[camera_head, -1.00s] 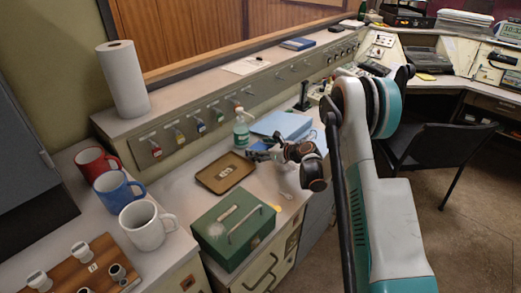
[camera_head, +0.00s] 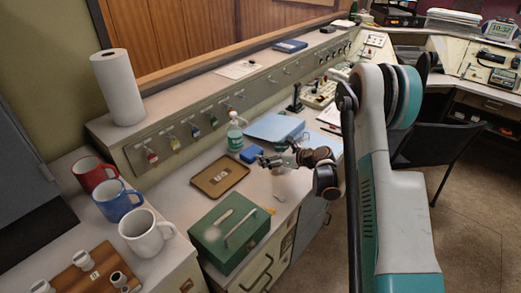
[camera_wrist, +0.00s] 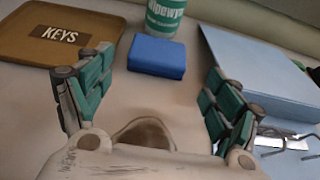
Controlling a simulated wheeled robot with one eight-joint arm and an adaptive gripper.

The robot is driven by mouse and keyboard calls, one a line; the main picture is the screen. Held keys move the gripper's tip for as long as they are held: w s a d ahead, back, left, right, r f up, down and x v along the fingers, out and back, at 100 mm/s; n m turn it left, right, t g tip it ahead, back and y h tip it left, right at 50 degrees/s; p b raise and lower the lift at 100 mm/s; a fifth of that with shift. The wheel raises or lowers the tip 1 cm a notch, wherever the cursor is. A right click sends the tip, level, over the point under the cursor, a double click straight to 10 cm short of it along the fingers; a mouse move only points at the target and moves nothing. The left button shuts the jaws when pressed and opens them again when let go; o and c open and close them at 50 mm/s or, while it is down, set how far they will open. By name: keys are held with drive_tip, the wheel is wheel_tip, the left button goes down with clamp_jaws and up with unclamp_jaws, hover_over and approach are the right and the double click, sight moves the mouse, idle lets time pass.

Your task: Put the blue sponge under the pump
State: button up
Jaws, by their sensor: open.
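The blue sponge (camera_head: 251,155) lies on the desk just in front of the pump bottle (camera_head: 235,135). In the wrist view the sponge (camera_wrist: 157,57) sits flat beyond my fingertips, close to the base of the bottle (camera_wrist: 165,15), whose pump head is out of that picture. My gripper (camera_head: 273,159) is open and empty, to the right of the sponge in the head view. In the wrist view its two green-padded fingers (camera_wrist: 160,70) stand wide apart, with the sponge ahead between them and apart from both.
A brown KEYS tray (camera_head: 235,169) lies left of the sponge. A light blue folder (camera_head: 275,128) lies to its right, with metal-framed glasses (camera_wrist: 290,142) near it. A green cash box (camera_head: 230,232) stands in front. Mugs stand at far left.

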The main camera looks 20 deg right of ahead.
drive_tip(key=shift+p+v, duration=0.3)
drive_tip(key=shift+v, duration=1.35)
